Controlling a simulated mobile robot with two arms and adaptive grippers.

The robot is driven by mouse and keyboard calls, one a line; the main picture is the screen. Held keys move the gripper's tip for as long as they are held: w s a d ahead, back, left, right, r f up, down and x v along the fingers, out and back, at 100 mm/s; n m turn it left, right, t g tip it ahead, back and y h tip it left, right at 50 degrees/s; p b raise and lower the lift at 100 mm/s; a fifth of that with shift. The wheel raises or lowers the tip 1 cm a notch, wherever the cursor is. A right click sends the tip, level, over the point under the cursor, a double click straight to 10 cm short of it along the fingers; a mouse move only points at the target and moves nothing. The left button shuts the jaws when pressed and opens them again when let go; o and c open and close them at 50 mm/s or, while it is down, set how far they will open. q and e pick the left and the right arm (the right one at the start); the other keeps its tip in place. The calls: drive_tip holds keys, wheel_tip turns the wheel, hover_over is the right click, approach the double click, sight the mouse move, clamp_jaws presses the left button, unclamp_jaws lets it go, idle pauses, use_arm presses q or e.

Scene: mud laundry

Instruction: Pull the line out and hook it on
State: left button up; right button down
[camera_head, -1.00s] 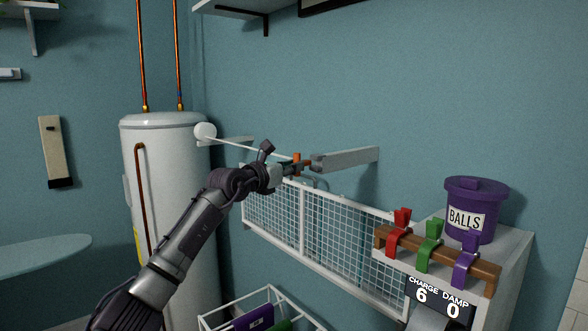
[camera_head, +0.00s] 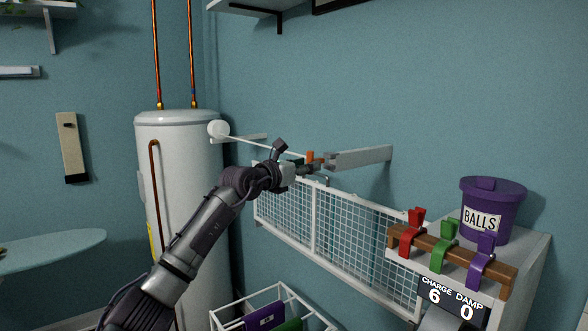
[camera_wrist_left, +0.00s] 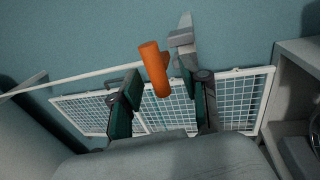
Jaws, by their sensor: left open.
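The white line (camera_head: 262,145) runs taut from a round white reel (camera_head: 218,130) on the left wall arm to an orange handle (camera_head: 310,156). The handle is beside the slotted end of a grey wall bracket (camera_head: 360,157). In the left wrist view the orange handle (camera_wrist_left: 155,68) stands between and beyond my fingers, with the bracket end (camera_wrist_left: 183,42) just right of it. I cannot tell whether the handle sits in the slot. My left gripper (camera_head: 312,166) is open around the handle's place; the fingers (camera_wrist_left: 158,105) look apart from it. My right gripper is not in view.
A white wire rack (camera_head: 313,228) hangs below the line. A white tank (camera_head: 180,180) stands left. A cabinet at right carries red, green and purple clips (camera_head: 448,247) and a purple "BALLS" bucket (camera_head: 490,205). A wire basket (camera_head: 268,305) is below. Wall above the line is clear.

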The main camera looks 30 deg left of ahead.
use_arm(q)
drive_tip(key=s+a, duration=0.2)
drive_tip(key=s, duration=0.9)
drive_tip(key=shift+s, duration=0.15)
